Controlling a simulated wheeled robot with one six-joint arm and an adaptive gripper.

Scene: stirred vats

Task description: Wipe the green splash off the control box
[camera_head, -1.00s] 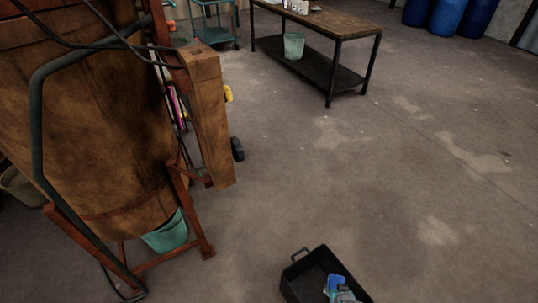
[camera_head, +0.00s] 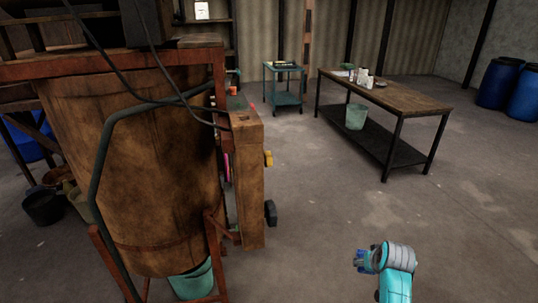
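A tall, narrow brown box (camera_head: 249,190) hangs upright on the right side of the rusty vat frame and looks like the control box. I see it from a narrow side. A yellow part (camera_head: 268,159) and a black knob-like part (camera_head: 271,213) stick out on its right. No green splash shows on the faces I see, and its other faces are hidden. A teal and grey part of my arm rises at the lower right, well apart from the box. I cannot make out gripper fingers.
The large brown vat (camera_head: 140,170) fills the left, with a bent dark pipe and cables before it. A green bucket (camera_head: 192,281) stands beneath. A workbench (camera_head: 410,97), a teal cart (camera_head: 285,98) and blue barrels (camera_head: 497,84) stand farther back. Floor right of the box is open.

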